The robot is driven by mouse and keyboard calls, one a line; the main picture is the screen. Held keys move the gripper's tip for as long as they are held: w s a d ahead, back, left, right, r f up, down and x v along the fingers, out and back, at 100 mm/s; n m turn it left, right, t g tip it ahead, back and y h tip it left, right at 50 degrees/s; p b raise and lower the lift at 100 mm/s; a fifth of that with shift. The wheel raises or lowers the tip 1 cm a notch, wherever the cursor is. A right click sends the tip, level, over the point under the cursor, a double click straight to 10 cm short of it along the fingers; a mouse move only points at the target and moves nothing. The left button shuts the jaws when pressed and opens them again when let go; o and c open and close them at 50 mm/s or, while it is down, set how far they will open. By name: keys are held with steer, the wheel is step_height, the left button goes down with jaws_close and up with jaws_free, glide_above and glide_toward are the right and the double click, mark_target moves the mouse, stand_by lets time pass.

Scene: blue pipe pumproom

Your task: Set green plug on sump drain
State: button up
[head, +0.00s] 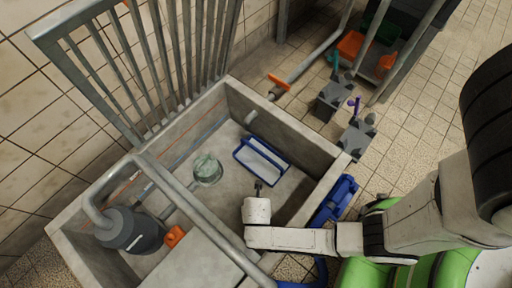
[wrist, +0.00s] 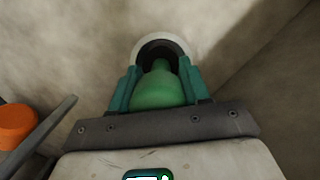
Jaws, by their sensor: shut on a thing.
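My gripper (wrist: 157,95) is shut on the green plug (wrist: 160,92), which sits between its two teal fingers in the wrist view. Just beyond the plug is the sump drain, a pale ring (wrist: 141,45) around a dark opening. The plug's narrower far end overlaps the dark opening; I cannot tell whether it touches or only lies in front of it. In the head view my white wrist (head: 257,211) is over the concrete sump (head: 307,133), near its front right side. The plug, the fingertips and the drain cannot be made out there.
A dark pump (head: 130,232) with grey pipes stands at the sump's left. A blue-rimmed tray (head: 262,158) and a pale green round thing (head: 207,169) are on the sump floor. An orange piece (wrist: 15,124) shows at the wrist view's left. A metal grating (head: 130,65) stands behind.

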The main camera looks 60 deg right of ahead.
steer(key=o, duration=1.3)
steer(key=shift+c, duration=0.2)
steer(key=r+p, duration=0.2)
steer(key=r, duration=0.1)
steer(key=a+r+p, duration=0.1)
steer(key=r+p, duration=0.1)
steer(key=r, duration=0.2)
steer(key=s+r+p, duration=0.1)
steer(key=r+p, duration=0.1)
steer(key=r, duration=0.1)
steer(key=shift+a+r+p, duration=0.15)
steer(key=shift+r+p, duration=0.15)
steer(key=shift+p, duration=0.05)
steer(key=shift+w, duration=0.1)
steer(key=s+d+r+m+y, duration=0.1)
steer(key=d+r+m, duration=0.4)
steer(key=r+m, duration=0.75)
steer(key=d+r+m, duration=0.4)
steer(key=r+m, duration=0.8)
steer(key=m, duration=0.1)
step_height(320, 180, up, 28)
steer(key=p, duration=2.9)
steer(key=shift+s, duration=0.2)
